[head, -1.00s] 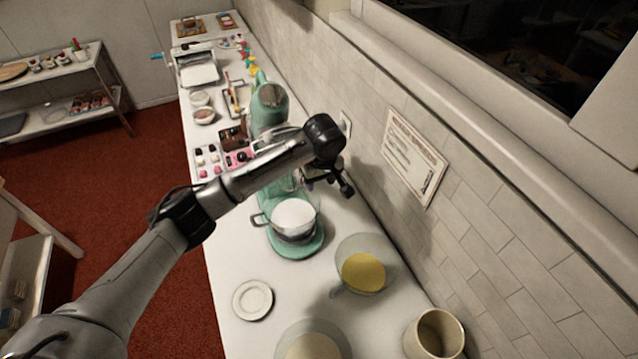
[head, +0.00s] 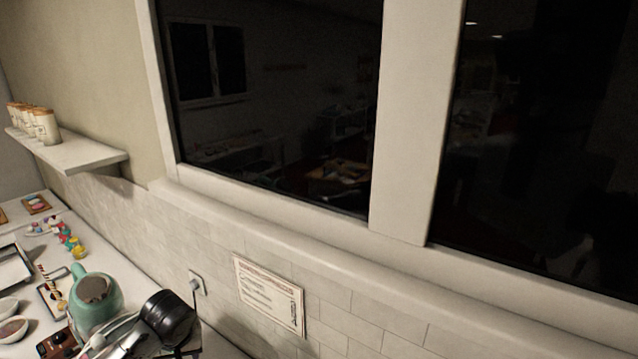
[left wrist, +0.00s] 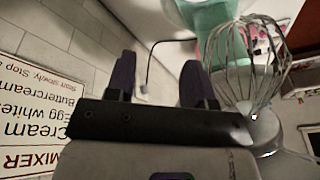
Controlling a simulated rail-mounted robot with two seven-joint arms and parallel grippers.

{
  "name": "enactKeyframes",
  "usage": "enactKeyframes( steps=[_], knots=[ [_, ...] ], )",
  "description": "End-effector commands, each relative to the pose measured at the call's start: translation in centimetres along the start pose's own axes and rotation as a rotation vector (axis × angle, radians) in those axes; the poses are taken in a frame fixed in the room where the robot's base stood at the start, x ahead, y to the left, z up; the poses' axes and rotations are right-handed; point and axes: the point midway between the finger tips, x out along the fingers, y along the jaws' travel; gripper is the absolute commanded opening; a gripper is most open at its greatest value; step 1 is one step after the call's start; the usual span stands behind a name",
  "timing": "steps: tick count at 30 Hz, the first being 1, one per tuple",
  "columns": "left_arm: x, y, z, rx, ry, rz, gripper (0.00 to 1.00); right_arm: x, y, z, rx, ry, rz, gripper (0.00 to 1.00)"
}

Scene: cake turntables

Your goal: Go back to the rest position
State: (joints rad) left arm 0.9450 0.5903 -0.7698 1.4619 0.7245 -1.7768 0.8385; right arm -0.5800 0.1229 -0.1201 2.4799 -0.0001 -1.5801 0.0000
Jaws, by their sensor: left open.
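My left arm shows at the bottom left of the head view, its dark wrist beside the green stand mixer (head: 97,312). The left fingers are barely seen there, at the lower picture edge. In the left wrist view my left gripper (left wrist: 158,82) has its two dark fingers apart with nothing between them. The mixer's wire whisk (left wrist: 246,62) hangs just right of the fingers in that view, and the green mixer body is behind it. My right gripper is in neither view.
A tiled wall with a printed notice (head: 270,295) stands close beside my left wrist; a wall socket (head: 197,283) is near it. A dark window (head: 275,110) fills the upper view. A shelf with jars (head: 80,152) is at the left. Bowls crowd the counter's left.

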Motion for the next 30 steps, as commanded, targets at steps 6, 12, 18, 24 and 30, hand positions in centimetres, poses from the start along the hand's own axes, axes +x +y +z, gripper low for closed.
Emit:
enactKeyframes(
  steps=[6, 12, 18, 24, 30],
  knots=[
    [-7.1, 2.2, -2.3, 0.441, 0.347, -0.004, 0.49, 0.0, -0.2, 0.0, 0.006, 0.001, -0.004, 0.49],
    [-15.1, 4.7, -2.1, 0.676, 0.661, -0.019, 0.49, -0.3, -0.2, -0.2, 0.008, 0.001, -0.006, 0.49],
    [-18.5, 5.7, 2.0, 0.765, 0.859, -0.007, 0.49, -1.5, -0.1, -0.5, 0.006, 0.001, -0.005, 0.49],
    [-18.1, 4.6, 7.6, 0.692, 0.906, 0.061, 0.49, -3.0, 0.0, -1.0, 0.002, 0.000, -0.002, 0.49],
    [-14.9, 2.0, 14.5, 0.582, 0.805, 0.128, 0.49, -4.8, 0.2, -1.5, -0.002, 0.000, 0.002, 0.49]
  ],
)
